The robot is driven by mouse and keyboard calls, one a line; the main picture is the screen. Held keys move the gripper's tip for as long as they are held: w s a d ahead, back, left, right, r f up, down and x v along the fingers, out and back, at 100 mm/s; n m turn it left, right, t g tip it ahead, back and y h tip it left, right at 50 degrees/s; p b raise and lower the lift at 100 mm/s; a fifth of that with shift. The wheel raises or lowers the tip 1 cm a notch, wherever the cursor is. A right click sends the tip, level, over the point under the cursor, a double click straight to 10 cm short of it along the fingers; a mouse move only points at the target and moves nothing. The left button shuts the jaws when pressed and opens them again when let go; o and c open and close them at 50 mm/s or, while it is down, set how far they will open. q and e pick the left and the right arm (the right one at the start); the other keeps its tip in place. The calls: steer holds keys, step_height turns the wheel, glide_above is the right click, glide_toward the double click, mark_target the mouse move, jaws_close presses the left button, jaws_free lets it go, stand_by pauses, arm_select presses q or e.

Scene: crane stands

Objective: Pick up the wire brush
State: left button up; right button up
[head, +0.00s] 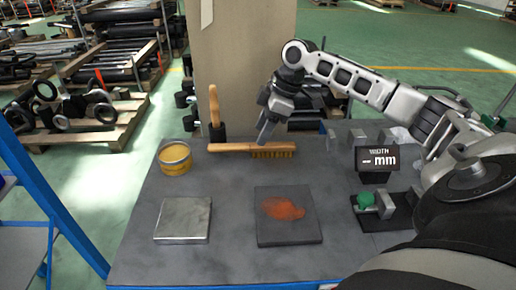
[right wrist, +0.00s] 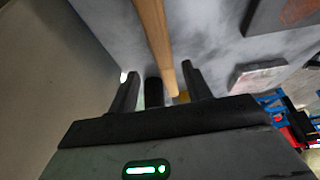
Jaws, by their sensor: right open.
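The wire brush (head: 234,148) lies across the back of the grey table, its wooden handle to the left and its yellowish bristles to the right. My right gripper (head: 264,135) is over the brush, near where handle and bristles meet. In the right wrist view the wooden handle (right wrist: 153,35) runs down toward the space between the two open fingers (right wrist: 158,85). The jaws are empty; I cannot tell the exact gap to the handle. My left gripper is not in view.
A yellow tin (head: 175,160) and an upright wooden-handled tool (head: 215,115) stand left. A metal plate (head: 183,220) and a dark plate with a reddish patch (head: 290,228) lie in front. A width display (head: 377,158) and green-knobbed device (head: 366,201) stand right. A post (head: 240,60) rises behind.

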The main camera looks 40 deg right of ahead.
mark_target(252, 150)
steer(key=x, duration=0.4)
steer(key=shift+s+f, duration=0.35)
steer(key=shift+w+a+f, duration=0.1)
steer(key=shift+f, duration=0.15)
jaws_close()
steer(key=shift+r, duration=0.15)
